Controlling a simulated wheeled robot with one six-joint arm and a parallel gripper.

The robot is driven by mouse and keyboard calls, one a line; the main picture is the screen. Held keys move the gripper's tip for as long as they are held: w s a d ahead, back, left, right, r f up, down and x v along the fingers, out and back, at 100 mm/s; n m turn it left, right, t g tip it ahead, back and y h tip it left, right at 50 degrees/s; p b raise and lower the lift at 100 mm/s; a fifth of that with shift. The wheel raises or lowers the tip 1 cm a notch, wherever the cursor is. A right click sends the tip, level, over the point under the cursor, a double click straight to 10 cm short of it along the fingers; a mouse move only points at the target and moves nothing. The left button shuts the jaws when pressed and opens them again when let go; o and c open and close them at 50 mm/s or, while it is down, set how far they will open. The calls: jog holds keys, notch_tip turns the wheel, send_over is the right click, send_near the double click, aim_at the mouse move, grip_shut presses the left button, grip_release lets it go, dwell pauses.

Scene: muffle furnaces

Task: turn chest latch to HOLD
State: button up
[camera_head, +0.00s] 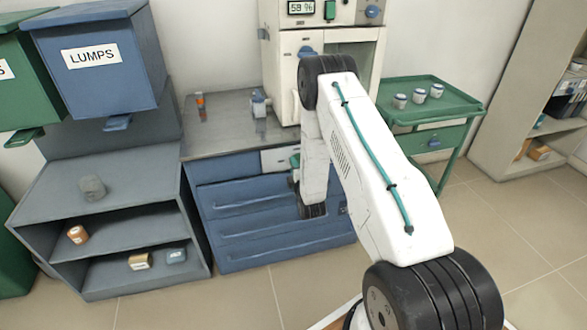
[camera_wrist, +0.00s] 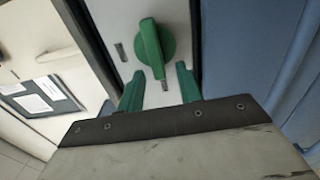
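The chest latch (camera_wrist: 152,47) is a green round knob with a raised bar, on a pale plate in the wrist view. Its bar stands nearly upright, with the lower end close to a small grey mark below. Another grey mark lies left of the knob. My gripper (camera_wrist: 160,88) has two green fingers, spread apart with nothing between them, just short of the knob and below it in the picture. In the head view the blue drawer chest (camera_head: 258,228) stands under the grey counter. My arm covers its right part, and I cannot make out the latch there.
A furnace (camera_head: 288,85) stands on the counter behind my arm. A green trolley (camera_head: 455,98) with several small jars is to the right. A grey shelf unit (camera_head: 60,190) and a blue LUMPS bin (camera_head: 110,85) are to the left. The floor in front is clear.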

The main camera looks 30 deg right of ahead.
jog(key=v, duration=0.7)
jog(key=shift+s, duration=0.35)
jog(key=shift+a, duration=0.1)
